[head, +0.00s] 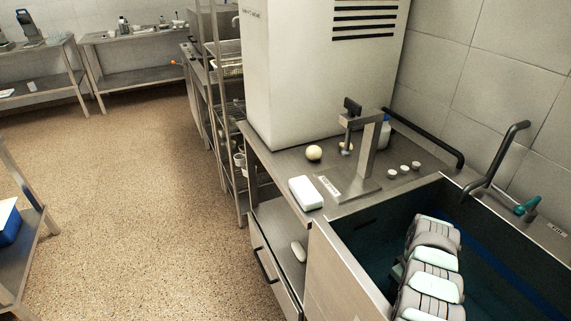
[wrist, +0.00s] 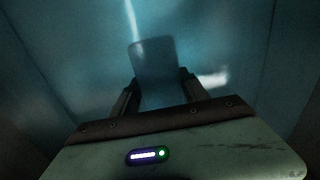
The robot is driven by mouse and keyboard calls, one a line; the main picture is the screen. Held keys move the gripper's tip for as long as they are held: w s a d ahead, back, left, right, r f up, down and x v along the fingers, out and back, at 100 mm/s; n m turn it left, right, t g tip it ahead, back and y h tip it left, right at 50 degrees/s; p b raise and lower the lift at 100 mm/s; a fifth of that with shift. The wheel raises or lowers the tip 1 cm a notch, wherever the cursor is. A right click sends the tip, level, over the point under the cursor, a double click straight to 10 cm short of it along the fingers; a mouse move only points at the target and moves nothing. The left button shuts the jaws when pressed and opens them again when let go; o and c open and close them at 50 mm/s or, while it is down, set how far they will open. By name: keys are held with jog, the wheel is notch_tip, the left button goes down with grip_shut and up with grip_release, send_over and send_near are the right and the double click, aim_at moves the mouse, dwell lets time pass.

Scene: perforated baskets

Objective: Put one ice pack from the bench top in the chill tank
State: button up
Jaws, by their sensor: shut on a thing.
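In the wrist view my gripper (wrist: 158,84) is shut on a flat, rounded slab, which I take for an ice pack (wrist: 153,65); it looks dark blue-grey in the dim light. The chill tank (head: 376,284) is the deep steel basin at the lower right of the head view, with a dark blue-green inside. My arm reaches down into it, and my gripper and the held pack are hidden there. Tank walls surround the pack in the wrist view; whether it touches the bottom is unclear. A white rounded block (head: 306,193), possibly another ice pack, lies on the bench top (head: 285,165).
A tap-like steel post (head: 366,150) stands on the bench beside the tank. A black bent rail (head: 497,160) and a teal-handled fitting (head: 527,206) are at the tank's back edge. A tall white cabinet (head: 320,75) stands behind. A pale object (head: 299,251) lies on the lower shelf.

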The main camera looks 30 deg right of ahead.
jog(key=shift+f+b, duration=1.65)
jog(key=shift+f, duration=0.05)
jog(key=o, duration=1.1)
jog(key=shift+c, duration=0.2)
jog(key=shift+r, duration=0.15)
notch_tip(320, 180, up, 40)
jog(key=p, duration=2.6)
